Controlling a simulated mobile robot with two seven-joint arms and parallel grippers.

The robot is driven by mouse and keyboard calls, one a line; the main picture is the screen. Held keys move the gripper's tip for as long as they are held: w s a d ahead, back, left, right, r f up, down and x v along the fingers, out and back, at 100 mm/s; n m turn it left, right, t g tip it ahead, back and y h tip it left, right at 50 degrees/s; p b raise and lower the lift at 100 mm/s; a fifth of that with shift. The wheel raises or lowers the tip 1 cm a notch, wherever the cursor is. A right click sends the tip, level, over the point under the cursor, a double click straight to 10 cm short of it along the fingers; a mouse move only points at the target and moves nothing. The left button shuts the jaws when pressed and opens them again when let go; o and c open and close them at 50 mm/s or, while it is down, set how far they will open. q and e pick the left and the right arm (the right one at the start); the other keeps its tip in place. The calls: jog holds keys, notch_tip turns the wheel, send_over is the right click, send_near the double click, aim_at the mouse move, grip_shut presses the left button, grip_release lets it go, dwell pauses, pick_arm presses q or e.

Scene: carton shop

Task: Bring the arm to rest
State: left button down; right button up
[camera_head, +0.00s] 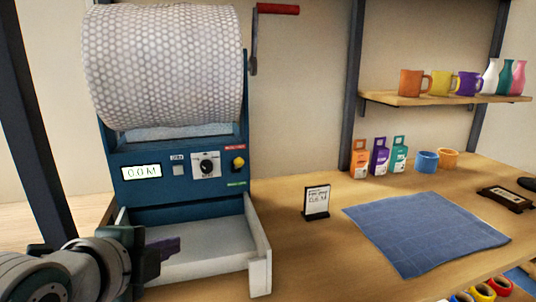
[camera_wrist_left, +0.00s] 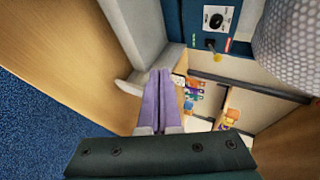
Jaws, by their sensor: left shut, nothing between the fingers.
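My left arm comes in at the lower left of the head view. Its gripper (camera_head: 176,246) is above the white tray (camera_head: 206,268) at the foot of the blue bubble-wrap machine (camera_head: 180,170). In the left wrist view, the purple fingers of the left gripper (camera_wrist_left: 160,74) lie side by side, shut and empty. The tray also shows in the left wrist view (camera_wrist_left: 147,22), close to the fingers. My right gripper is in neither view.
A bubble-wrap roll (camera_head: 165,65) with a red crank handle (camera_head: 278,9) tops the machine. Mugs and vases stand on a shelf (camera_head: 440,99).

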pick_arm(q)
jog(key=s+a+f+n+g+y, duration=0.15)
jog(key=s+n+g, duration=0.25)
jog(key=s+n, duration=0.7)
jog(key=s+a+n+g, duration=0.2)
jog(key=s+n+g, duration=0.25)
jog(key=s, duration=1.15)
notch_tip(320, 180, up, 38)
jog(key=s+n+p, duration=0.1)
jog(key=p, duration=3.6)
jog(key=shift+s+f, duration=0.2)
jog(key=shift+s, duration=0.05)
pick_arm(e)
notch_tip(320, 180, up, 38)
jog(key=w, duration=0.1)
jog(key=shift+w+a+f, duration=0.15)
pick_arm(q)
jog(key=shift+a, duration=0.1)
